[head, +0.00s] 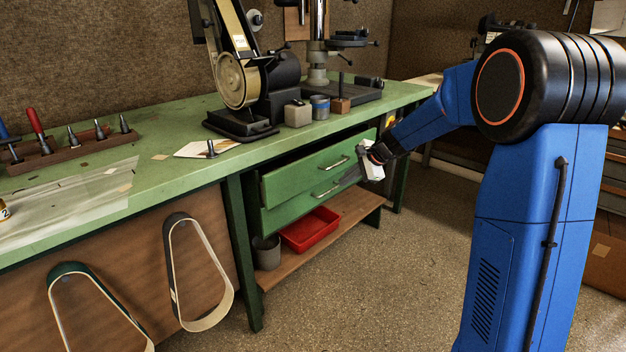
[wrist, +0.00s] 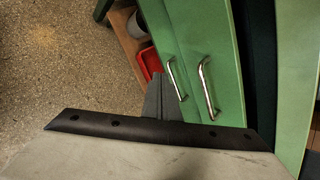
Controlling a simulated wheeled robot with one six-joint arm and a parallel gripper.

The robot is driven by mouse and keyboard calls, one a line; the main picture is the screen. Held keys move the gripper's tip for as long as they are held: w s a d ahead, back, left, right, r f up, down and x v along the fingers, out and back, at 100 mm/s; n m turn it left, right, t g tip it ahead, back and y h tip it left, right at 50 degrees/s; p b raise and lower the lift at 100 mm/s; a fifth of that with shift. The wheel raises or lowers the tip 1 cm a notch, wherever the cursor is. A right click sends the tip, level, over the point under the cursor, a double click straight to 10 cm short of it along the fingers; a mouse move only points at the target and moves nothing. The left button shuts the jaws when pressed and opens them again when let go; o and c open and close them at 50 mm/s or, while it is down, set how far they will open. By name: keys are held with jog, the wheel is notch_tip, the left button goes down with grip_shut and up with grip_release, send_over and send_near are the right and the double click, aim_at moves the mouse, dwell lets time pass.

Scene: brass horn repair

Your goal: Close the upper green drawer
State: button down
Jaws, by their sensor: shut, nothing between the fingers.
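The upper green drawer (head: 305,174) sits under the bench top and stands out from the bench, with a dark gap above its front. Its silver handle (head: 338,162) also shows in the wrist view (wrist: 207,90). The lower green drawer (head: 290,212) is just below it, with its own handle (wrist: 177,79). My gripper (head: 348,180) is shut and empty, in front of the drawers near their right end. In the wrist view its grey fingers (wrist: 158,92) appear beside the lower handle. I cannot tell whether they touch a drawer front.
The green bench top (head: 150,165) overhangs the drawers and carries a belt grinder (head: 240,90). A red tray (head: 311,230) and a grey bin (head: 267,252) stand on the wooden shelf below. The floor (head: 370,290) in front is clear.

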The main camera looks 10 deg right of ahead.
jog(key=s+a+m+t+y, duration=0.2)
jog(key=s+a+m+y, duration=0.15)
jog(key=s+m, duration=0.2)
jog(key=m+t, duration=0.4)
jog(key=m, duration=0.3)
send_near(304, 174)
jog(key=w+a+f, duration=0.1)
jog(key=w, duration=0.1)
jog(key=w+a+f, duration=0.2)
jog(key=shift+w+a, duration=0.25)
jog(key=shift+w, duration=0.1)
jog(key=w+a, duration=0.2)
jog(key=w, duration=0.1)
jog(key=shift+w+a, duration=0.25)
jog(key=shift+a, duration=0.1)
jog(key=shift+r, duration=0.2)
